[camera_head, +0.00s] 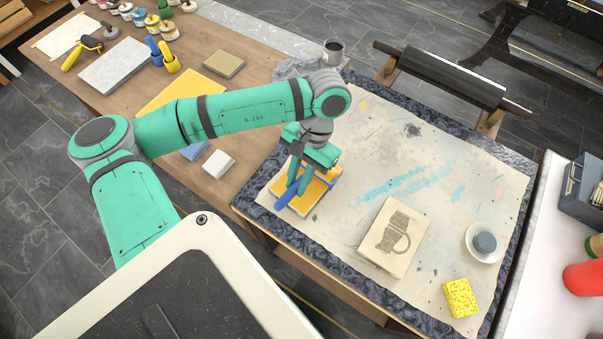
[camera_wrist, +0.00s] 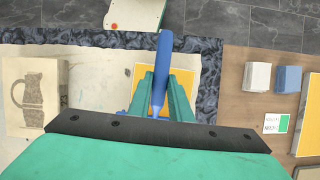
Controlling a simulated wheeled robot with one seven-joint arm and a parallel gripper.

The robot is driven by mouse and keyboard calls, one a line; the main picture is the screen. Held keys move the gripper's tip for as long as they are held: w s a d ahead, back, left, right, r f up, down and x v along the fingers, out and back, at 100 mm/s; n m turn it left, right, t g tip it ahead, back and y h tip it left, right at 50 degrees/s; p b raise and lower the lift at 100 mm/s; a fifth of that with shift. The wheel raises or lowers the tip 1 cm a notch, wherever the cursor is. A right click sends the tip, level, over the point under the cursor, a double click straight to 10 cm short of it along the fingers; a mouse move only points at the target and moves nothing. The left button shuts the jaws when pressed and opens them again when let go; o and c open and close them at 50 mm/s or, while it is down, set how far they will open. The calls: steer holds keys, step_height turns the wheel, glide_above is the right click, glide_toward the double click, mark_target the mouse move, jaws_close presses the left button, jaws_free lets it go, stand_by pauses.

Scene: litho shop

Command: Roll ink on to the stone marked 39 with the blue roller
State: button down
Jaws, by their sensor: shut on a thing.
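My gripper (camera_head: 300,180) is shut on the blue roller (camera_head: 287,200), whose blue handle (camera_wrist: 162,70) sticks out between the fingers in the wrist view. The roller is over a yellow slab with a pale rim (camera_head: 322,190) at the left edge of the press bed; its drum is hidden, and I cannot tell whether it touches the slab. A pale stone with a dark jug drawing (camera_head: 378,255) lies on the bed to the right of my gripper. It also shows at the left of the wrist view (camera_wrist: 50,80). No number 39 is readable.
A yellow sponge (camera_head: 461,297) and a white bowl (camera_head: 472,253) lie right of the stone. A large black roller (camera_head: 440,75) stands behind the bed. The wooden table (camera_head: 235,135) holds a yellow-handled roller (camera_head: 72,60), slabs and jars. The bed behind the stone is clear.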

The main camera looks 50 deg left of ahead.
steer(key=s+d, duration=0.1)
steer(key=s, duration=1)
steer(key=shift+d, duration=0.35)
steer(key=shift+w+a, duration=0.4)
steer(key=shift+w, duration=2.1)
steer(key=shift+w+a, duration=0.35)
steer(key=shift+w, duration=2.1)
steer(key=shift+w+a, duration=0.4)
steer(key=shift+w, duration=2.1)
steer(key=shift+r, duration=1.5)
steer(key=shift+a, duration=0.1)
